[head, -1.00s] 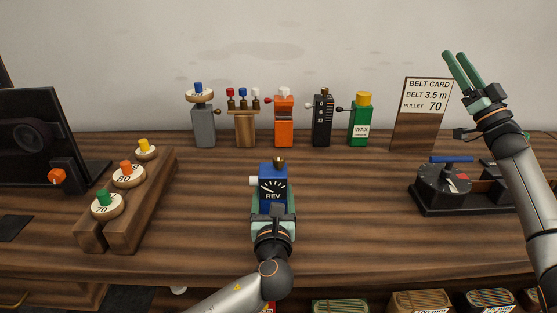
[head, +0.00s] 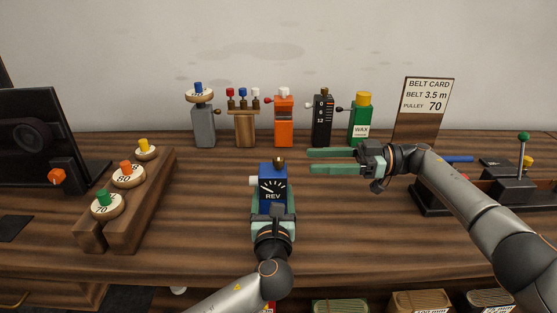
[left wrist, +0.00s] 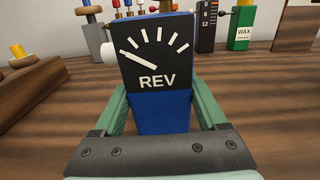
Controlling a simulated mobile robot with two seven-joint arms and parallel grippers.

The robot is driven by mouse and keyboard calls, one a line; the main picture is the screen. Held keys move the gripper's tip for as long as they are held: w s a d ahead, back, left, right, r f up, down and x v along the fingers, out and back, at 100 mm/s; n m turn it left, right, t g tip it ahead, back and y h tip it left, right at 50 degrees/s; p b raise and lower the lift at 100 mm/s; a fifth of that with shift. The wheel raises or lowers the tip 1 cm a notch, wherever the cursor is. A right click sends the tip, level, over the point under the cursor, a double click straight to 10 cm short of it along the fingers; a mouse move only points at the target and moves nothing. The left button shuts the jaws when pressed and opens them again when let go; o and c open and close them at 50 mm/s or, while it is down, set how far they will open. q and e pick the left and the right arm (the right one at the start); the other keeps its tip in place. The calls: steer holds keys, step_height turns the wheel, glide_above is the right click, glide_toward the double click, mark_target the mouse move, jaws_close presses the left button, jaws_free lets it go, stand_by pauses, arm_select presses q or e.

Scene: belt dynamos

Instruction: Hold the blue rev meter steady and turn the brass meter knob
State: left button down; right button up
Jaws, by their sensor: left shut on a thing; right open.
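The blue rev meter (head: 273,184) stands upright on the wooden bench, its black dial marked REV facing me. The brass meter knob (head: 278,161) sits on its top. A white button-like part sticks out of its left side. My left gripper (head: 273,207) is shut on the lower body of the meter; the left wrist view shows the green fingers on both sides of the meter (left wrist: 155,75). My right gripper (head: 312,161) is open and empty, lying level, its fingers pointing left. Its fingertips are to the right of the brass knob and apart from it.
Behind stand a grey holder (head: 203,127), a wooden rack (head: 244,125), an orange device (head: 284,122), a black device (head: 322,120) and a green wax bottle (head: 359,122). A wooden pulley rack (head: 163,180) is at left. The belt card (head: 426,105) and a black machine (head: 428,202) are at right.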

mark_target(278, 158)
steer(key=a, duration=0.9)
steer(key=shift+c, duration=0.3)
jaws_close()
